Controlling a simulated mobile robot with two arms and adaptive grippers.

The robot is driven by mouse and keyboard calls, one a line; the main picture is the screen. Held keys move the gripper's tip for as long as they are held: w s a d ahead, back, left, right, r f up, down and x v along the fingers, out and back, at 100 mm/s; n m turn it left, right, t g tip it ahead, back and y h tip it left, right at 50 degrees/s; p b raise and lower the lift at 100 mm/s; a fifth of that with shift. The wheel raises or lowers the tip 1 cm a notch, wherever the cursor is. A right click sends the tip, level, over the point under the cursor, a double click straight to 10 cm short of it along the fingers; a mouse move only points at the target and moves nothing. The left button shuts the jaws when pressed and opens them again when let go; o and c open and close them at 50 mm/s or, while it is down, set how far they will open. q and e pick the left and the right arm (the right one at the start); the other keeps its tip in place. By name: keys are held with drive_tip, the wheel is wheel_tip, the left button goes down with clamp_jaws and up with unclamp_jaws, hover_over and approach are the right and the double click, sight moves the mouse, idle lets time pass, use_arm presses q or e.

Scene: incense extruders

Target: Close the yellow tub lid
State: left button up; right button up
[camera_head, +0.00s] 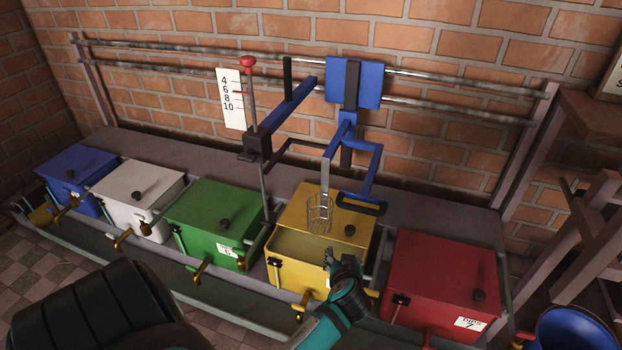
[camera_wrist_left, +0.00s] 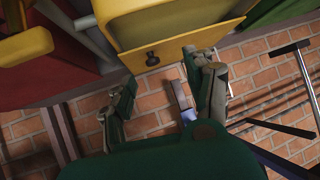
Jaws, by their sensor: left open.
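The yellow tub (camera_head: 296,276) stands between the green and red tubs. Its yellow lid (camera_head: 325,205) is open, raised at the back with a black knob (camera_head: 349,230) on it, and the tub's inside shows in front of it. My left gripper (camera_head: 329,257) is at the tub's front opening, below the lid. In the left wrist view the fingers (camera_wrist_left: 163,95) are spread and empty, with the lid's knob (camera_wrist_left: 152,58) beyond them; I see no contact. My right gripper is not in view.
A wire basket (camera_head: 319,214) on a blue frame (camera_head: 368,160) hangs close over the lid. Green (camera_head: 215,215), white (camera_head: 135,190) and blue (camera_head: 75,170) tubs stand to the left. The red tub (camera_head: 440,275) stands to the right. Metal rails (camera_head: 430,75) run along the brick wall.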

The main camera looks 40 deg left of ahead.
use_arm(q)
drive_tip(key=s+d+f+m+g+h+p, duration=0.2)
drive_tip(key=s+d+p, duration=0.4)
drive_tip(key=s+p, duration=0.3)
drive_tip(key=s+d+f+m+g+h+p, duration=0.2)
drive_tip(key=s+d+m+g+h+p, duration=0.2)
drive_tip(key=s+p, duration=0.5)
drive_tip(key=s+d+m+h, duration=0.1)
drive_tip(key=s+d+m, duration=0.1)
drive_tip(key=s, duration=0.4)
drive_tip(key=shift+s+d+m+h+p, duration=0.15)
drive_tip(key=shift+s+m+h+p, duration=0.15)
drive_tip(key=shift+s+m, duration=0.1)
drive_tip(key=shift+c, duration=0.4)
